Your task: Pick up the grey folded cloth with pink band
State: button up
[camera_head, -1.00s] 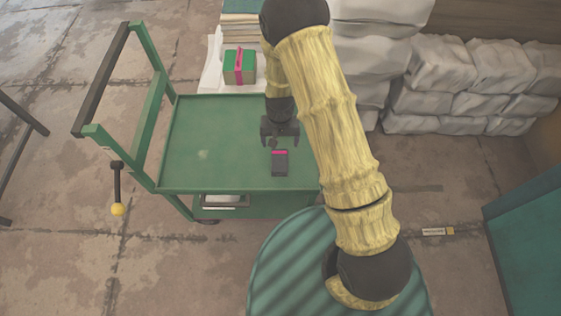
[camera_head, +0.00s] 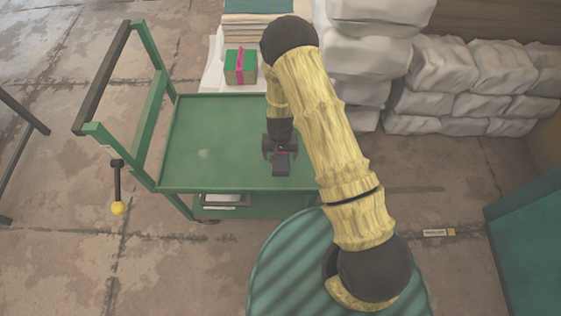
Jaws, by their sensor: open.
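The grey folded cloth (camera_head: 281,170) with its pink band lies on the green top of the cart, near the front edge. Most of the pink band is hidden by my gripper; only a thin trace of it shows. My gripper (camera_head: 281,155) is open and points down at the back part of the cloth. Its fingers appear to be at or just above the cloth. I cannot tell whether they touch it.
The cart (camera_head: 210,135) is otherwise clear on top and has a black push handle (camera_head: 101,75) at left. Behind it stand a green box with a pink band (camera_head: 231,67) and a stack of boards (camera_head: 258,20). White sacks (camera_head: 380,50) are piled to the right.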

aim_at(280, 159)
notch_tip(280, 159, down, 3)
jog(key=shift+w+r, duration=0.1)
dwell(0.5)
jog(key=c, duration=1.1)
jog(key=shift+r, duration=0.1)
jog(key=shift+c, duration=0.2)
jog(key=shift+a+r, duration=0.1)
jog(key=shift+r, duration=0.35)
notch_tip(280, 159, up, 9)
jog(key=shift+p, duration=0.3)
